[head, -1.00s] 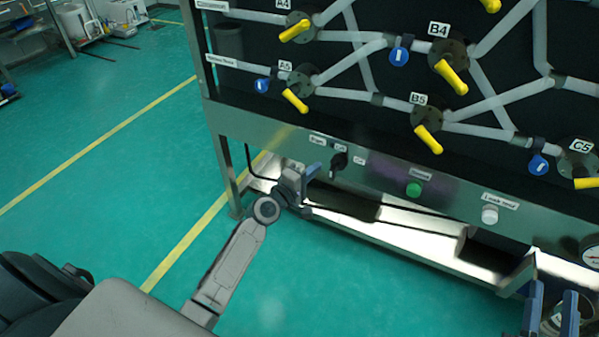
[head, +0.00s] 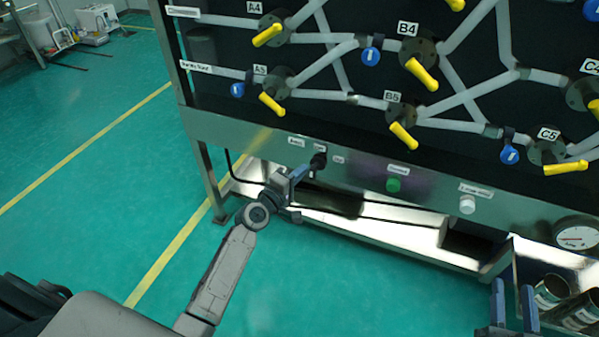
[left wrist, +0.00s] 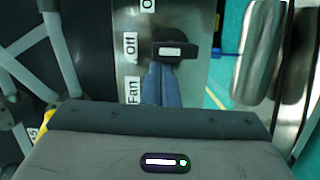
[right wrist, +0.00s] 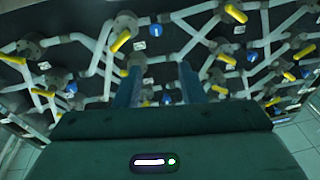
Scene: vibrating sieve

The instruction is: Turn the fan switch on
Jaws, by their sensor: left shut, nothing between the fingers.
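The fan switch is a black knob (head: 318,160) on the front metal panel, near the "Fan", "Off" and "On" labels. In the left wrist view the knob (left wrist: 178,48) with its white mark lies just beyond my fingertips, beside the "Off" label (left wrist: 130,46). My left gripper (head: 304,171) is shut and empty, with its tips close to the knob at its lower left. I cannot tell whether they touch it. My right gripper (head: 513,288) is open and empty at the lower right; its parted fingers also show in the right wrist view (right wrist: 160,82).
A green button (head: 393,185) and a white button (head: 467,204) sit right of the knob on the panel. A gauge (head: 576,237) is further right. Yellow-handled valves and pipes fill the board above. Metal cans (head: 552,291) stand near my right gripper. Open green floor lies left.

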